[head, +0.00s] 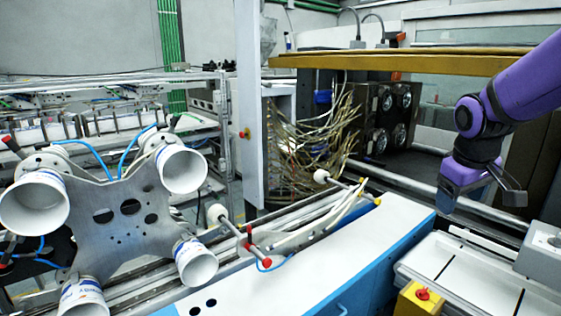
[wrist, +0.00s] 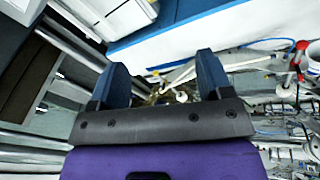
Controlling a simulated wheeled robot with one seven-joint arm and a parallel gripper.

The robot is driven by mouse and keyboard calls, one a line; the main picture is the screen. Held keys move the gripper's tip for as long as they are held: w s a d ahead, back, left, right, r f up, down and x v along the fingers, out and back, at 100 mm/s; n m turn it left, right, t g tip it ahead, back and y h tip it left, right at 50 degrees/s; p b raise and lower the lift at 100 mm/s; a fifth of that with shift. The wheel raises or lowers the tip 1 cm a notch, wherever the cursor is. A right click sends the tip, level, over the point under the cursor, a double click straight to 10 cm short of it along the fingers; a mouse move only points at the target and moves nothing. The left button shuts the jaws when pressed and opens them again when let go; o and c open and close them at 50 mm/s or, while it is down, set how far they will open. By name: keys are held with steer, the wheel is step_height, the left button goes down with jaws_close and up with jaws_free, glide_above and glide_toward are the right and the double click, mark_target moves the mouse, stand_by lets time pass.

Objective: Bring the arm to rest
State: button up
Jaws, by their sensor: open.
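My purple arm comes in from the right edge of the head view. My gripper (head: 447,197) hangs at its end, pointing down, above the right end of the white and blue machine bed. In the wrist view my gripper (wrist: 162,72) shows two dark fingers standing well apart, with nothing between them. It is open and empty. It looks apart from every surface around it, though the exact height above the bed is hard to tell.
A metal plate (head: 118,222) with several white cups stands at the left. A yellow beam (head: 400,64) crosses behind my arm. The white and blue bed (head: 310,275) lies in front. A yellow box with a red button (head: 421,298) stands at the front right.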

steer(key=s+a+r+m+t+y, duration=0.1)
steer(key=s+a+r, duration=0.1)
steer(key=s, duration=0.7)
steer(key=s+a+r+m+t, duration=0.1)
steer(key=s+a+r+m, duration=0.1)
steer(key=s, duration=0.8)
step_height(320, 180, up, 2)
steer(key=shift+s+a+r+t+y, duration=0.15)
steer(key=shift+a+t+y, duration=0.2)
steer(key=shift+a, duration=0.4)
steer(key=shift+c, duration=0.4)
